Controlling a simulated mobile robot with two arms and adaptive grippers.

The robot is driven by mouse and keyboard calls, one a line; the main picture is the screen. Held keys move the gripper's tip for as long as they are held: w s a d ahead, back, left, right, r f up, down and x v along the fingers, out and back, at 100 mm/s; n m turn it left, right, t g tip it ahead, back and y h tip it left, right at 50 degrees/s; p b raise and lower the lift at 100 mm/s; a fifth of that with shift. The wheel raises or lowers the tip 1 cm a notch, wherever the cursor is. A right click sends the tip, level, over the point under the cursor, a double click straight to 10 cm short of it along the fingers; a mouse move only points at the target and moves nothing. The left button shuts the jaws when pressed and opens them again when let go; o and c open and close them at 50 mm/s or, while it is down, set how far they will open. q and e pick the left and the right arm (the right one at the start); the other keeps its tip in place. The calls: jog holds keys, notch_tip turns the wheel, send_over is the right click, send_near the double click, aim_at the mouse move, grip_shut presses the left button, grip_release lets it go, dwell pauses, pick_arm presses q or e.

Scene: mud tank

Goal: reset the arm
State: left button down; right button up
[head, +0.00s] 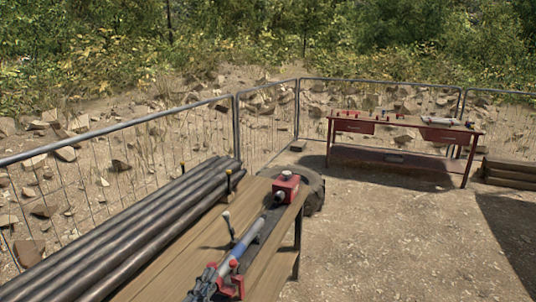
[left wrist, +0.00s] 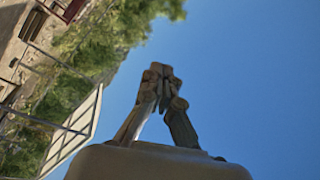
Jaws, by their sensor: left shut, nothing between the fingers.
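My left gripper (left wrist: 162,75) shows in the left wrist view with its two fingers brought together at the tips. Nothing is between them, and blue sky lies behind them. In the head view I cannot clearly make out this gripper. My right gripper is in neither view.
A wooden workbench (head: 163,272) carries dark pipes (head: 130,232), a red vise (head: 286,186) and a grey-blue tool with red clamps (head: 243,243). A red-framed table (head: 398,160) with small items stands farther back. A wire fence (head: 268,125) encloses the site. Open dirt (head: 375,240) lies right of the bench.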

pick_arm(q)
jog(key=s+a+f+n+g+y, duration=0.4)
jog(key=f+n, duration=0.1)
jog(key=f, duration=0.2)
jog(key=s+a+f+n+g+y, duration=0.3)
jog(key=s+a+f+n, duration=0.15)
jog(key=f, duration=0.35)
jog(key=s+f+n+g, duration=0.1)
jog(key=s+f+g, duration=0.2)
jog(key=s, duration=0.3)
jog(key=s+f+n+g+h, duration=0.1)
jog(key=s+f+g, duration=0.2)
jog(key=s, duration=0.3)
jog(key=s+f+n+g, duration=0.1)
jog(key=s+f+g, duration=0.2)
jog(key=s, duration=0.3)
notch_tip(320, 180, down, 31)
jog(key=s+g+b, duration=0.1)
jog(key=s+b, duration=0.1)
jog(key=b, duration=0.2)
jog(key=s+a+f+g+b, duration=0.1)
jog(key=s+a+f+b, duration=0.1)
jog(key=s+f, duration=1.4)
notch_tip(320, 180, down, 2)
jog(key=shift+s+a+f+g+b, duration=0.25)
jog(key=shift+s+g+b, duration=0.1)
jog(key=shift+b, duration=0.15)
